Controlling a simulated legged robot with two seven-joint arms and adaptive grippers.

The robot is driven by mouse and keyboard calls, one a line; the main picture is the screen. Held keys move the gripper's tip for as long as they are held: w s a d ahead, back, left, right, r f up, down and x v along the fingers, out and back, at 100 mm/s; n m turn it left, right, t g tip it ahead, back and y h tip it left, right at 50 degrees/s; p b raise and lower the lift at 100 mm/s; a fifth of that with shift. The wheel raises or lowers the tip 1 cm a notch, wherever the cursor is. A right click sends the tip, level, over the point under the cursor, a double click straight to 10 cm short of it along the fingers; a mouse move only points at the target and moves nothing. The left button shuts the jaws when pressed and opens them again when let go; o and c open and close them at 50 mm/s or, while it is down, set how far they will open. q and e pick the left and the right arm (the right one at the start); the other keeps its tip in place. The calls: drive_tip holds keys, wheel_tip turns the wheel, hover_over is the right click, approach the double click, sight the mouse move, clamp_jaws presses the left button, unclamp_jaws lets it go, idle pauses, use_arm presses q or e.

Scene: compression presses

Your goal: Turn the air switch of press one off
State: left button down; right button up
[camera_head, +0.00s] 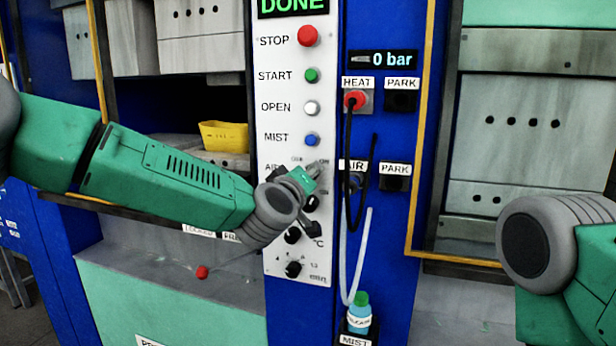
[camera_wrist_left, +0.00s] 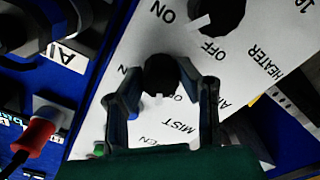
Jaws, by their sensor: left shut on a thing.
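The press's white control panel (camera_head: 283,100) stands upright in the middle of the head view, with STOP, START, OPEN and MIST buttons above the AIR row. My left gripper (camera_head: 306,180) is at the AIR row and mostly hides the switch there. In the left wrist view its two fingers (camera_wrist_left: 165,85) are shut on the black air switch knob (camera_wrist_left: 160,72), one finger on each side. A white mark on the knob's rim points down in that view, towards the MIST lettering. The heater knob (camera_wrist_left: 220,14) is just beyond it. My right gripper is out of view.
A small bottle (camera_head: 360,312) sits in the MIST holder below. A yellow bin (camera_head: 224,136) is behind my left arm. The display (camera_head: 293,6) reads DONE.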

use_arm(q)
drive_tip(key=c, duration=1.2)
unclamp_jaws()
drive_tip(key=shift+w+f, duration=0.1)
drive_tip(key=shift+w, duration=0.05)
drive_tip(key=shift+w+f, duration=0.1)
drive_tip(key=shift+w, duration=0.15)
drive_tip(key=shift+s+d, duration=0.1)
drive_tip(key=shift+s, duration=0.15)
drive_tip(key=v, duration=1.1)
drive_tip(key=shift+s, duration=0.15)
